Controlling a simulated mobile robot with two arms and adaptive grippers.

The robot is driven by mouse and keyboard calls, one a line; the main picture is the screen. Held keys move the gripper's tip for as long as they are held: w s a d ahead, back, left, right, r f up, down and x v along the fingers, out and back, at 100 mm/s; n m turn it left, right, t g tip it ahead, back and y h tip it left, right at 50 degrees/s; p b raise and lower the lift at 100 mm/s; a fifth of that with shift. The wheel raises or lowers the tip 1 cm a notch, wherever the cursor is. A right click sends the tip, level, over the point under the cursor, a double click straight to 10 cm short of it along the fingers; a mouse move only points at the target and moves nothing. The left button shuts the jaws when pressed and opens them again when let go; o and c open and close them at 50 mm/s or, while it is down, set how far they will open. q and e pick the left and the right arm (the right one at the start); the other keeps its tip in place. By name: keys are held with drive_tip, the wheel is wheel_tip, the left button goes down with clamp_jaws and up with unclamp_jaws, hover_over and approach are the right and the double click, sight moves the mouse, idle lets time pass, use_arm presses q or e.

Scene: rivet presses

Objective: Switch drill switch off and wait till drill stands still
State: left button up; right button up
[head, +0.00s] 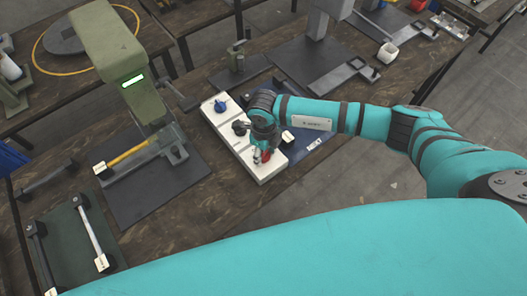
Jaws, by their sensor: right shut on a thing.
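A white switch box (213,112) lies on the wooden table with a blue knob (220,106), a black knob (240,127) and a red knob (264,157) in a row. My right gripper (261,154) points down at the near end of the box and is shut on the red knob, which it partly hides. Which way the red knob is turned cannot be told. A green press-like machine (108,42) with a lit green display stands left of the box. Whether anything on it is turning cannot be told. My left gripper is not in view.
A yellow-handled tool (128,154) lies at the green machine's base. A dark green mat (78,234) with bar-shaped parts lies at the lower left. The dark mat (150,195) before the machine has clear space.

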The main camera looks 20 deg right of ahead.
sight(263, 153)
drive_tip(key=shift+w+f+n+b, duration=0.1)
drive_tip(key=shift+f+n+b, duration=0.05)
drive_tip(key=shift+n+b, duration=0.4)
drive_tip(key=n+b, duration=1)
drive_tip(key=b, duration=0.4)
drive_tip(key=shift+f+n, duration=0.1)
drive_tip(key=shift+n, duration=0.25)
drive_tip(key=shift+r+n+b, duration=0.25)
drive_tip(key=shift+n+b, duration=0.75)
drive_tip(key=shift+b, duration=0.2)
drive_tip(key=o, duration=1.2)
drive_tip(key=shift+c, duration=0.2)
wheel_tip(263, 153, up, 12)
